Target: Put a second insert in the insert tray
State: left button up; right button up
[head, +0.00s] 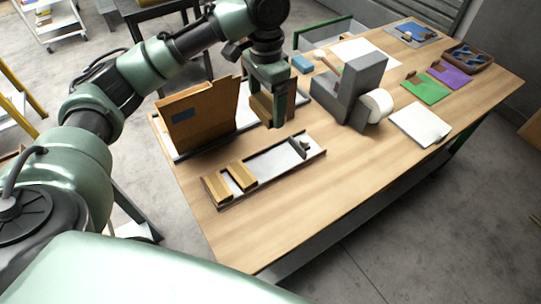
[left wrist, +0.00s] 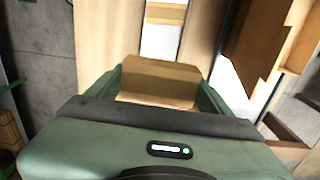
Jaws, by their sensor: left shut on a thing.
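My left gripper (head: 272,108) is shut on a tan insert (head: 261,107) and holds it above the table, behind the insert tray. In the left wrist view the held insert (left wrist: 160,75) shows between the fingers, and its lower part is hidden by the gripper body. The insert tray (head: 275,165) is long and shallow with a pale floor and dark rims. Two tan blocks, one at the left end (head: 217,188) and one beside it (head: 242,175), lie across it. In the left wrist view part of the tray (left wrist: 160,42) shows at the top. My right gripper is not in view.
A tall brown wooden box (head: 200,115) stands left of the gripper. A grey machine with a white roll (head: 377,104) stands to its right. A white pad (head: 420,125), a green sheet (head: 426,89) and a purple sheet (head: 450,75) lie farther right. The table front (head: 320,205) is clear.

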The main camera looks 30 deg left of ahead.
pick_arm(q)
jog(key=shift+s+f+p, duration=0.15)
jog(key=shift+f+p, duration=0.6)
jog(key=shift+f, duration=8.65)
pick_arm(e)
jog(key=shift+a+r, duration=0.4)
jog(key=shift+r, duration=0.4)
pick_arm(q)
jog(key=shift+f, duration=0.1)
